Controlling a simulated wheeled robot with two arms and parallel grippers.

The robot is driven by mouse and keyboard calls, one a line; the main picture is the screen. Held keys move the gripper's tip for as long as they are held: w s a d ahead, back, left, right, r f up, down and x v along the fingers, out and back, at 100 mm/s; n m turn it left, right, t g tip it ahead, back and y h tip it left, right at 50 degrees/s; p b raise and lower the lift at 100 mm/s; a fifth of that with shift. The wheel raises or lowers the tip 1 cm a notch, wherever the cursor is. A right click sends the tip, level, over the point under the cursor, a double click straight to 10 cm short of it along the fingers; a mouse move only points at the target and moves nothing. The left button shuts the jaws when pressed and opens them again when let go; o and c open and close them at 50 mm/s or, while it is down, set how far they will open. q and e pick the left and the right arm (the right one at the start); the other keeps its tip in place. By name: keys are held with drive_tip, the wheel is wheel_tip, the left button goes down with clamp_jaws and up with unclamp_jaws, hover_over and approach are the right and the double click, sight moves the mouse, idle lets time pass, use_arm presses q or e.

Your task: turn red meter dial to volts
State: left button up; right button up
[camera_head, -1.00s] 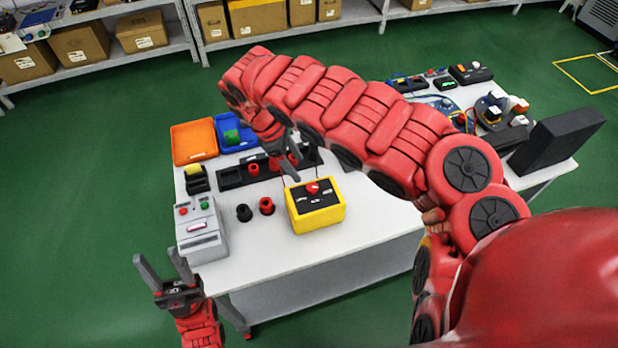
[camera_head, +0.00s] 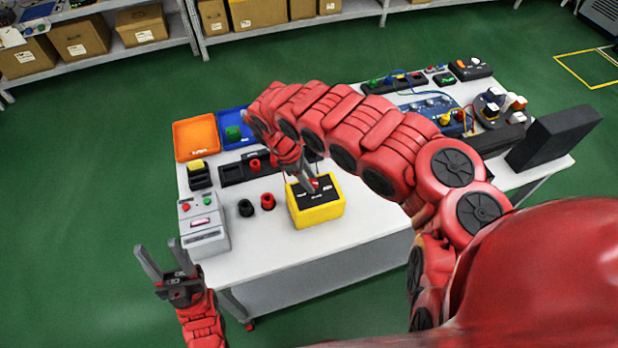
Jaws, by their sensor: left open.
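The yellow meter box (camera_head: 318,216) with a black top face stands near the front edge of the white table. Its red dial (camera_head: 314,184) is mostly hidden behind my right gripper (camera_head: 312,188), with only a bit of red showing. The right gripper points down at the dial from above; I cannot tell whether its fingers are closed on it or where the dial points. My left gripper (camera_head: 161,258) is open and empty, off the table's front left corner, away from the meter.
A grey device with red and green buttons (camera_head: 203,226) stands at the left. Black and red round pieces (camera_head: 246,208) sit beside the meter. Orange (camera_head: 195,139) and blue trays lie behind. A tall black block (camera_head: 556,137) stands at the right.

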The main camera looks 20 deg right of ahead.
clamp_jaws()
drive_tip(key=m+b, duration=0.2)
drive_tip(key=shift+w+f+g+y+b, duration=0.2)
drive_tip(key=shift+g+y+b, duration=0.1)
drive_tip(key=shift+g+b, duration=0.1)
drive_tip(key=m+g+b, duration=0.1)
drive_tip(key=m+b, duration=0.2)
drive_tip(key=m, duration=0.1)
drive_tip(key=shift+w+d+y, duration=0.1)
drive_tip(key=shift+y, duration=0.3)
drive_tip(key=m+y+b, duration=0.1)
drive_tip(key=m+b, duration=0.2)
drive_tip(key=m, duration=0.1)
drive_tip(key=shift+d+g+b, duration=0.15)
drive_tip(key=shift+g+b, duration=0.2)
drive_tip(key=shift+g, duration=0.05)
drive_tip(key=shift+d+r+m+y+b, duration=0.1)
drive_tip(key=shift+r+m+y+b, duration=0.1)
drive_tip(key=shift+m+y+b, duration=0.5)
drive_tip(key=shift+m, duration=0.3)
